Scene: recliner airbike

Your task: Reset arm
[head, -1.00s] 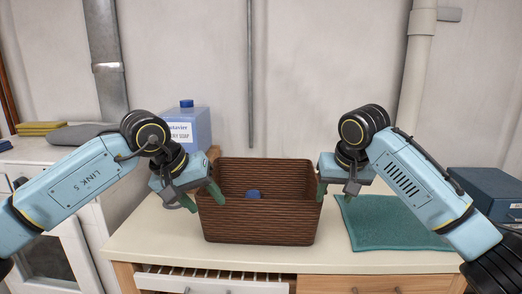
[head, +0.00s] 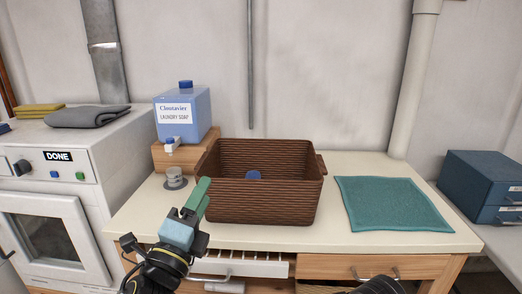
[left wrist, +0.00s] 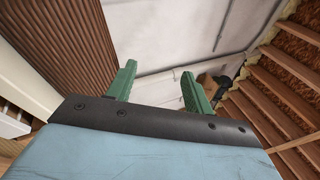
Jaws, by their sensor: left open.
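My left gripper (head: 199,196) is low in the head view, in front of the basket's left front corner, its green fingers pointing up. In the left wrist view its two green fingers (left wrist: 158,70) stand apart with nothing between them. The brown woven basket (head: 262,202) stands upright on the counter; its slatted side fills the upper left of the left wrist view (left wrist: 75,40). A blue round thing (head: 253,174) shows inside the basket. My right gripper is out of view; only a dark part of my right arm shows at the bottom edge.
A blue laundry soap jug (head: 183,116) stands on a wooden block (head: 170,157), with a clear cup (head: 175,178) below its spout. A teal cloth (head: 392,203) lies right of the basket. A white washer (head: 60,190) is at left, blue drawers (head: 485,185) at right.

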